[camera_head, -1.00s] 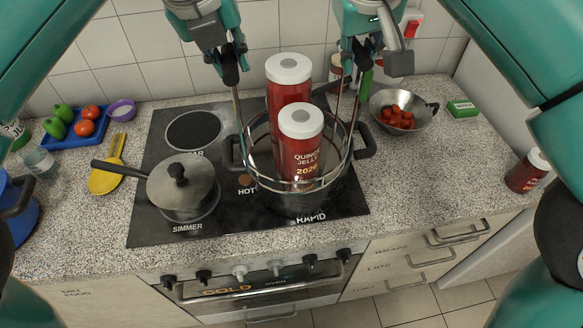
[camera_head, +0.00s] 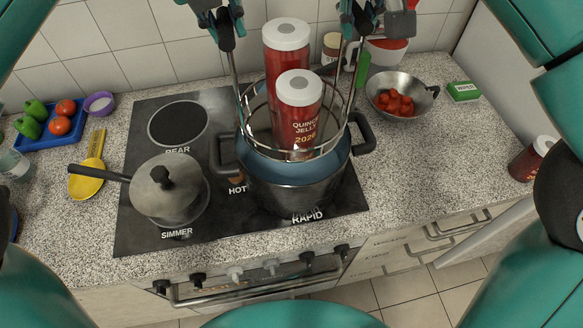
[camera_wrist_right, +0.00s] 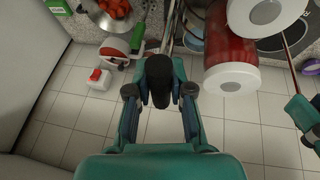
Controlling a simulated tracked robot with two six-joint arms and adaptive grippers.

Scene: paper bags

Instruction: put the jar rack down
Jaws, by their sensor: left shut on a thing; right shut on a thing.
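The wire jar rack (camera_head: 322,154) holds two red jars with white lids, a front one (camera_head: 299,120) labelled quince jelly and a taller-looking one behind it (camera_head: 286,50). The rack hangs over the dark pot (camera_head: 290,188), its lower ring near or above the rim; bluish liquid shows inside. My left gripper (camera_head: 226,40) is shut on the rack's left handle. My right gripper (camera_head: 357,35) is shut on its right handle; in the right wrist view this gripper (camera_wrist_right: 160,88) closes on a dark grip. The rack's underside is hidden.
The pot stands on the hob's rapid zone. A lidded saucepan (camera_head: 168,188) is on the simmer zone; the rear zone (camera_head: 178,125) is bare. A steel bowl of red pieces (camera_head: 400,98) stands right. The counter right of the pot (camera_head: 420,155) is mostly clear.

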